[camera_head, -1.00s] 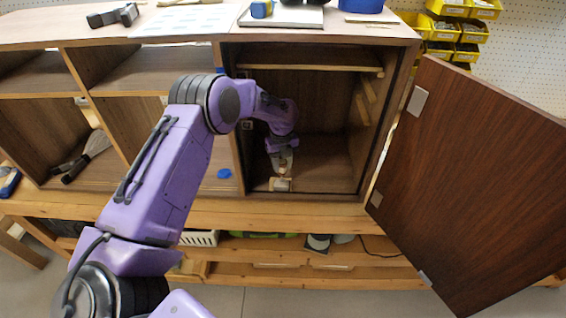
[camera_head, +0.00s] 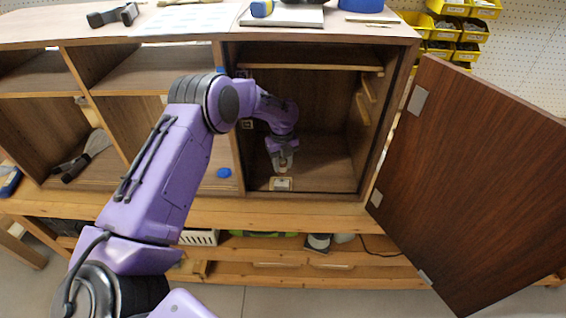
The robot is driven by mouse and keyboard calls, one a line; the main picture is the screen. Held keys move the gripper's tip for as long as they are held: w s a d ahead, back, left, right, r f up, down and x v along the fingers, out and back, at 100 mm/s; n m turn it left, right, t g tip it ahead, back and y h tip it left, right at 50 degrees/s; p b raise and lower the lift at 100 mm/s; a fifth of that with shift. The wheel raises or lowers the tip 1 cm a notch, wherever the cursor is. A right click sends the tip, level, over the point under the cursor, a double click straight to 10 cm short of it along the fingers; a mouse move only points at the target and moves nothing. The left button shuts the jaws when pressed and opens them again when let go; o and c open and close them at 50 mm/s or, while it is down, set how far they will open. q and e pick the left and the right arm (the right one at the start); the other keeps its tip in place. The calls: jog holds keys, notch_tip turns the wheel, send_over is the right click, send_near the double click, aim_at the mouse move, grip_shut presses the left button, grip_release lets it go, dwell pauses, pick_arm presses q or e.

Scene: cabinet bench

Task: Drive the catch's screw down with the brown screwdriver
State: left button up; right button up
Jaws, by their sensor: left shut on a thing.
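My left gripper (camera_head: 282,163) is inside the open right-hand cabinet bay, pointing down near the front of its floor. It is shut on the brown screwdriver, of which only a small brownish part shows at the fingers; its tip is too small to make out. The catch (camera_head: 281,184) is a small pale plate on the cabinet floor at the front edge, just below the gripper. Its screw is too small to make out. I cannot tell whether the screwdriver touches it. My right gripper is not in view.
The cabinet door (camera_head: 480,180) stands wide open at the right. The bay's side walls and a shelf (camera_head: 310,68) above enclose my left forearm. A blue object (camera_head: 224,173) lies left of the bay. Yellow bins (camera_head: 455,30) hang at back right.

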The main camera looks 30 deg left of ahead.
pick_arm(q)
jog(key=shift+f, duration=0.35)
dwell(0.3)
jog(key=m, duration=1.5)
